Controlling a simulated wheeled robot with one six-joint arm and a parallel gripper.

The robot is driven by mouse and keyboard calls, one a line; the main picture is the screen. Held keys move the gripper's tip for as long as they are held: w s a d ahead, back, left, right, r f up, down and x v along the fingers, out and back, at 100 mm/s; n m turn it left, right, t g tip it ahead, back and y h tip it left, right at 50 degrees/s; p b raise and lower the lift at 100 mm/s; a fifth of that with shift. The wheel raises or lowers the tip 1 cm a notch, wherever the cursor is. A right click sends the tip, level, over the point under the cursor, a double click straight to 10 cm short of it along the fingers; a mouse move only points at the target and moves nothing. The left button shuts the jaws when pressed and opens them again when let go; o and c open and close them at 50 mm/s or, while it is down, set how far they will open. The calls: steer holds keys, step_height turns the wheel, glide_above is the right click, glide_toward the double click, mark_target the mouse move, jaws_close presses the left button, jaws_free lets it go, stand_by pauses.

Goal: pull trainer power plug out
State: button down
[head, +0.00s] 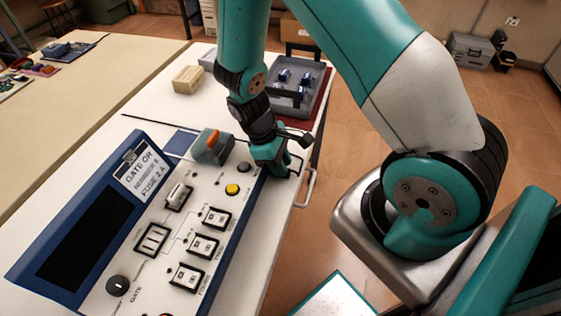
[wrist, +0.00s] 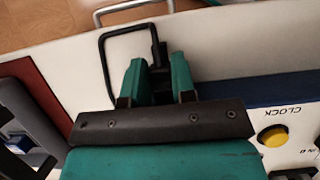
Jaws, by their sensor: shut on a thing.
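The trainer (head: 195,215) is a white sloped panel in a blue frame on the table, with a dark screen, switches and a yellow button. Its blue edge and yellow button (wrist: 272,136) show at the right in the wrist view. My gripper (head: 286,168) is low beside the trainer's far right corner. In the wrist view its teal fingers (wrist: 157,80) are closed on the black power plug (wrist: 158,55). A black cord (wrist: 103,55) loops from the plug to the left. The plug's inner end is hidden, so I cannot tell whether it sits in its socket.
A metal handle (head: 308,188) sticks out from the table edge near my gripper. A grey tray (head: 290,84) with blue parts stands on a red mat behind. A beige block (head: 188,79) lies at the back. The white table top (head: 150,105) is mostly clear there.

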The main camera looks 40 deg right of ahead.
steer(key=shift+s+d, duration=0.7)
steer(key=shift+s, duration=0.25)
steer(key=shift+a, duration=0.2)
steer(key=c, duration=0.9)
jaws_free()
steer(key=shift+d, duration=0.1)
steer(key=v, duration=1.7)
steer(key=shift+w+r, duration=0.15)
